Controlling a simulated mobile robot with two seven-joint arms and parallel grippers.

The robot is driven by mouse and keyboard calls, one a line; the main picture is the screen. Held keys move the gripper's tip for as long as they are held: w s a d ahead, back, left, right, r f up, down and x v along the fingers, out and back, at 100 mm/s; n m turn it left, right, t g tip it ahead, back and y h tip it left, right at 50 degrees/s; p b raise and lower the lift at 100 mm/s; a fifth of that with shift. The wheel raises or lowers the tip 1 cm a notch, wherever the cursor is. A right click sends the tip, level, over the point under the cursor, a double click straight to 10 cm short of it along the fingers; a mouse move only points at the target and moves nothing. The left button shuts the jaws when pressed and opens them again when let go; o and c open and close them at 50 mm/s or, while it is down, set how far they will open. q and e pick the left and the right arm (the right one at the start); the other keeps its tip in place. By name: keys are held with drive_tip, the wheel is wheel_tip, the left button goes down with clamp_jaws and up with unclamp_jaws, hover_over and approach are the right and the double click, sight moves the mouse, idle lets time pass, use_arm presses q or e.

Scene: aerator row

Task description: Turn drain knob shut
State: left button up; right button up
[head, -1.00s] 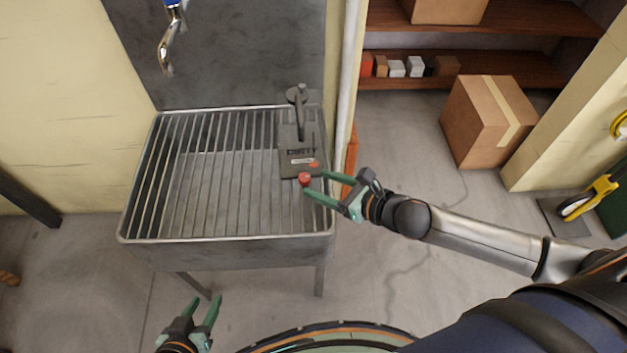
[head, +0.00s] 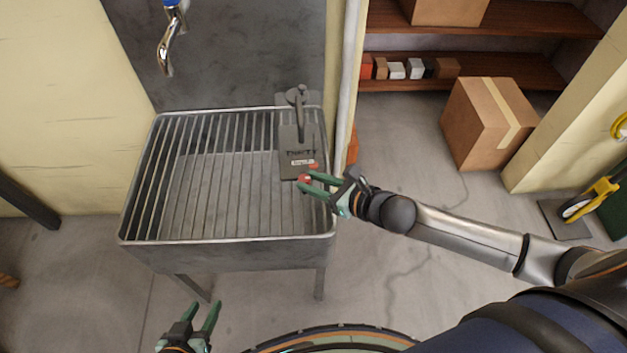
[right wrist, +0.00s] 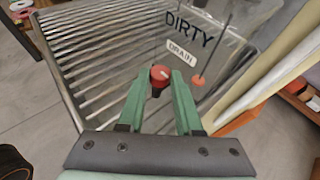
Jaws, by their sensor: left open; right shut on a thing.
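The red drain knob (head: 304,178) sits at the front of the grey box marked DIRTY (head: 298,152) on the sink's right side. In the right wrist view the knob (right wrist: 160,75) shows between the fingertips, with a light mark on its top and a dark stem below. My right gripper (head: 305,183) has closed its green fingers on the knob from the right. The right wrist view shows a DRAIN label (right wrist: 181,53) beside it. My left gripper (head: 200,310) is open and empty, low in front of the sink.
The slatted metal sink (head: 225,240) stands against the wall, under a chrome tap (head: 166,50). A lever (head: 298,100) stands on the box behind the knob. A pale pipe (head: 347,80) runs along the sink's right side. A cardboard box (head: 490,120) is on the floor at right.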

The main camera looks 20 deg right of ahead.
drive_tip(key=shift+c, duration=1.4)
clamp_jaws()
drive_tip(key=shift+s+a+m+h, duration=0.1)
drive_tip(key=shift+m+h, duration=0.2)
drive_tip(key=shift+h, duration=0.1)
drive_tip(key=m+t+h+p, duration=0.1)
drive_tip(key=m+h, duration=0.1)
drive_tip(key=a+m+h+p, duration=0.1)
drive_tip(key=m+h, duration=0.1)
drive_tip(key=shift+s+r+t, duration=0.1)
drive_tip(key=shift+s+t, duration=0.05)
drive_tip(key=shift+t, duration=0.25)
drive_tip(key=m+h, duration=0.1)
drive_tip(key=m+h+p, duration=0.1)
drive_tip(key=shift+a+h, duration=0.25)
drive_tip(key=shift+h, duration=0.15)
drive_tip(key=shift+a+m+h+p, duration=0.15)
drive_tip(key=shift+m+h+p, duration=0.3)
drive_tip(key=shift+m+h, duration=0.8)
